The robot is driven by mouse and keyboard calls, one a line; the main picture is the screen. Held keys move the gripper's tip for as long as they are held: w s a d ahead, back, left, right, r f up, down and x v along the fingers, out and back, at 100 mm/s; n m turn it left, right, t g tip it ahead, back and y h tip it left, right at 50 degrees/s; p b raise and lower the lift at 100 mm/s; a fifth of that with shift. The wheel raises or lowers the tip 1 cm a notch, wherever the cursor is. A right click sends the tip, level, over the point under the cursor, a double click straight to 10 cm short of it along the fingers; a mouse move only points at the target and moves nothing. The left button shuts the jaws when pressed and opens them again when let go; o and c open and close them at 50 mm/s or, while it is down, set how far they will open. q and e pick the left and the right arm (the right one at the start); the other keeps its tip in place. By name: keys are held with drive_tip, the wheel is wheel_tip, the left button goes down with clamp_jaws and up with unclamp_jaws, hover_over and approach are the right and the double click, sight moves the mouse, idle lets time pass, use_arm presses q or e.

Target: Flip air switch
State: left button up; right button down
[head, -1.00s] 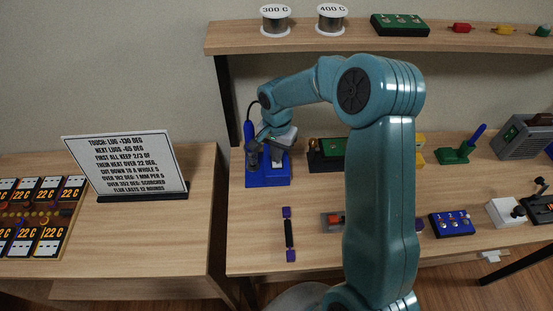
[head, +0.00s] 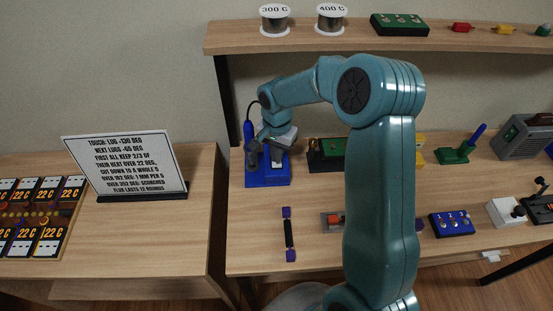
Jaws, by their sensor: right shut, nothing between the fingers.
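My right gripper (head: 268,144) reaches in from the teal arm and is shut and empty. It is small in the view, at the top of a blue stand (head: 268,178) on the bench's left end. Dark upright parts of the stand show just below the fingers, and I cannot tell whether they touch. A blue handle (head: 248,131) with a black cord stands beside the gripper. No switch marked as the air switch can be made out; the gripper covers part of the stand's top. My left gripper is not in view.
A green board (head: 327,154) lies right of the stand, and a black bar with purple ends (head: 289,234) in front. My arm hides the bench's middle. A blue box with knobs (head: 452,223) is further right. A text sign (head: 124,163) stands on the left table.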

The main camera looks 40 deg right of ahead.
drive_tip(key=shift+f+b, duration=0.85)
drive_tip(key=shift+f, duration=0.15)
drive_tip(key=shift+r, duration=0.1)
idle(0.3)
drive_tip(key=shift+r+p, duration=0.65)
drive_tip(key=shift+r, duration=0.2)
drive_tip(key=shift+r+p, duration=0.45)
drive_tip(key=shift+r, duration=0.4)
wheel_tip(320, 180, up, 2)
drive_tip(key=shift+r+p, duration=0.1)
drive_tip(key=shift+p, duration=0.6)
drive_tip(key=shift+r+p, duration=0.4)
drive_tip(key=shift+r, duration=0.3)
drive_tip(key=shift+f, duration=0.15)
